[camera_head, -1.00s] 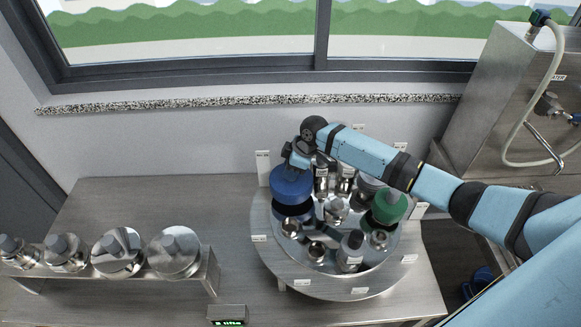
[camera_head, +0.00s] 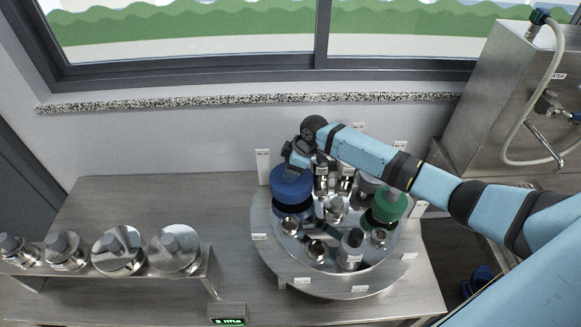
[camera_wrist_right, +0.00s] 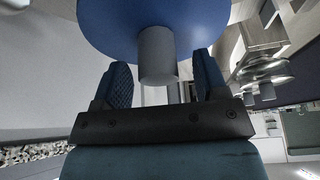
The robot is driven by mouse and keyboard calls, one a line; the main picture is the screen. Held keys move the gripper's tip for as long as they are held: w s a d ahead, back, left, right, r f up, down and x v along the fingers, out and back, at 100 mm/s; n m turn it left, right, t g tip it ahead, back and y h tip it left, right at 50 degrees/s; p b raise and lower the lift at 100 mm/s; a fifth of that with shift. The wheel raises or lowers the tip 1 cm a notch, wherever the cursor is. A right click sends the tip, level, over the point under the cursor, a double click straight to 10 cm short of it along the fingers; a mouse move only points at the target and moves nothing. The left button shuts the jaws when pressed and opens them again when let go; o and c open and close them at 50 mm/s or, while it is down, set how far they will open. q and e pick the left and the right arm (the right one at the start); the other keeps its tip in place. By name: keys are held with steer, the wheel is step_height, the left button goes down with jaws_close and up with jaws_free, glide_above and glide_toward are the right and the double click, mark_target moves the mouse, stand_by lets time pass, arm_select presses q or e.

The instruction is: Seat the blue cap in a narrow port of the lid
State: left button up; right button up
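The blue cap (camera_head: 291,181) is a wide blue disc at the left rear of the shiny round lid (camera_head: 330,254). A dark patch shows on the lid below it; I cannot tell whether the cap is seated or raised. My right gripper (camera_head: 296,158) is at the cap's back edge. In the right wrist view, the cap (camera_wrist_right: 155,22) has a grey round knob between the fingers of the right gripper (camera_wrist_right: 163,75). The fingers stand apart with a gap on each side of the knob. Several metal ports are on the lid. My left gripper is not in view.
A green cap (camera_head: 389,206) and several metal fittings crowd the lid. A low metal rack (camera_head: 200,262) at the left carries several steel caps with grey knobs. A small green display (camera_head: 228,315) stands at the front. The left rear table (camera_head: 150,205) is clear.

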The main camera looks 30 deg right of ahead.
steer(key=b+v, duration=0.1)
steer(key=v, duration=1.3)
steer(key=shift+b, duration=0.3)
steer(key=shift+f, duration=0.1)
